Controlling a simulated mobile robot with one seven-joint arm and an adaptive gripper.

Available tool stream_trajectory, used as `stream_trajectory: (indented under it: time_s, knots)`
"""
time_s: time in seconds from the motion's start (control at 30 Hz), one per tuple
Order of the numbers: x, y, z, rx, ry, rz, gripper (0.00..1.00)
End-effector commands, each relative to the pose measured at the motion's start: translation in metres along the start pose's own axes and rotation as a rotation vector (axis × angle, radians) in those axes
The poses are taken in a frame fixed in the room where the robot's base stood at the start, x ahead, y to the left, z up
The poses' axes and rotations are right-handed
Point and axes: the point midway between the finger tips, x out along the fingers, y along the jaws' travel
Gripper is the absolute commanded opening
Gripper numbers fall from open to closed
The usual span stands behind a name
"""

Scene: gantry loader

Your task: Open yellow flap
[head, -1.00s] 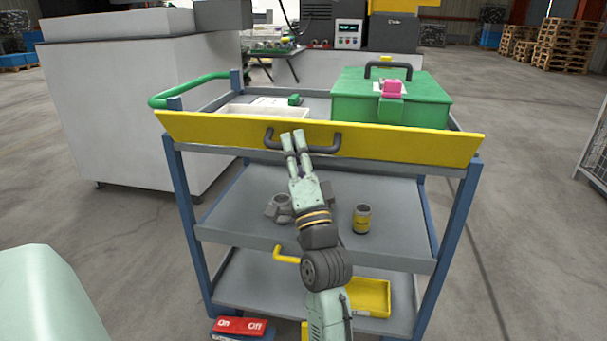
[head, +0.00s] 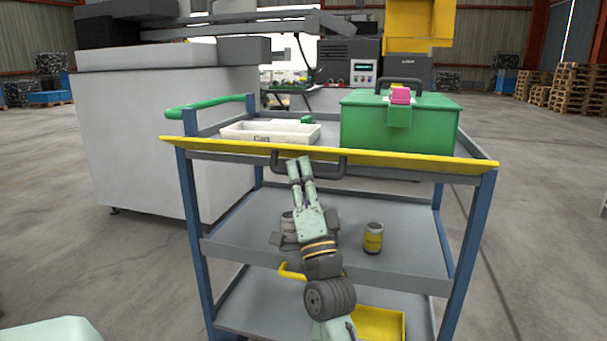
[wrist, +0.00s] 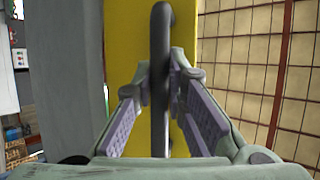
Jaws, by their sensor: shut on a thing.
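The yellow flap (head: 400,159) runs along the front of the cart's top shelf. In the head view it shows as a thin band, tilted outward. Its dark handle (head: 333,165) sits at the middle of the flap. My gripper (head: 299,163) is shut on this handle from the front. In the wrist view the yellow flap (wrist: 126,50) stands behind the dark handle bar (wrist: 160,60), and the fingers of my gripper (wrist: 160,78) lie on both sides of the bar.
On the top shelf are a white tray (head: 235,134) and a green toolbox (head: 365,128) with a pink padlock (head: 401,95). A yellow-labelled can (head: 373,238) stands on the middle shelf. A large pale cabinet (head: 150,130) is close on the left. Floor at right is free.

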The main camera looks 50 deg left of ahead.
Motion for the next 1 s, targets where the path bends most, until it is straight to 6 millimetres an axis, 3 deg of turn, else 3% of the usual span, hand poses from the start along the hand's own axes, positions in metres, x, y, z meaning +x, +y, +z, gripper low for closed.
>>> stream_trajectory:
  time_s: [0.4, 1.0]
  knots:
    - [-0.016, 0.024, 0.007, -0.005, -0.002, 0.008, 0.0]
    - [-0.018, 0.029, 0.008, -0.004, -0.001, 0.005, 0.0]
